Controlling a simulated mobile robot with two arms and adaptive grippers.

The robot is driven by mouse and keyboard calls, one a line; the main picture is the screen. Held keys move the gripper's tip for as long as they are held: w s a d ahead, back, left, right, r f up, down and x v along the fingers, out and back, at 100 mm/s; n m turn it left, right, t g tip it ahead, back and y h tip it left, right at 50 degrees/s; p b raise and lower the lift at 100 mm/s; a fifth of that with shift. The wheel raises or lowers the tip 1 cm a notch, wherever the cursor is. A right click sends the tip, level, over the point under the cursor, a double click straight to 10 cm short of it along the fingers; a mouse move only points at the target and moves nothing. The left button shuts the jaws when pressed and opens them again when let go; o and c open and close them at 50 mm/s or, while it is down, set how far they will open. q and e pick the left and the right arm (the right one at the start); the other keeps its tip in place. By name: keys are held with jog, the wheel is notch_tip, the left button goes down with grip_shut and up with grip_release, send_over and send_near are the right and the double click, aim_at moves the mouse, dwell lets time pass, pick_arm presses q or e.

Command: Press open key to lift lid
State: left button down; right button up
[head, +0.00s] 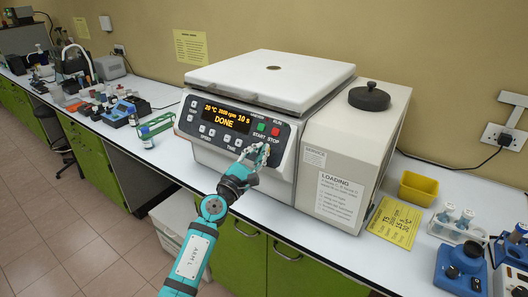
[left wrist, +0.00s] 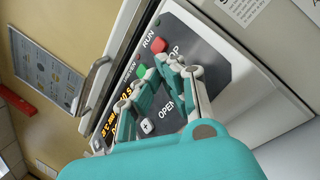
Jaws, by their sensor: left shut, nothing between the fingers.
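A white centrifuge (head: 290,165) stands on the bench, its flat lid (head: 250,75) down. Its dark front panel (head: 205,133) has a display (head: 227,118) reading DONE, a green START key (head: 261,127) and a red STOP key (head: 275,131). My left gripper (head: 262,150) is shut and empty, in front of the panel below these two keys. In the left wrist view, its fingers (left wrist: 150,82) are over the panel beside the OPEN label (left wrist: 166,107). The open key itself appears hidden by the fingers, and I cannot tell whether they touch it. My right gripper is not in view.
A black knob (head: 369,97) sits on the centrifuge's right section. A yellow box (head: 418,188), a yellow sheet (head: 394,222) and a blue device (head: 461,268) are on the right.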

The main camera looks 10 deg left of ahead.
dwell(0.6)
pick_arm(q)
jog(key=shift+w+d+f+b, duration=0.1)
jog(key=shift+w+f+b, duration=0.15)
jog(key=shift+w+b, duration=0.1)
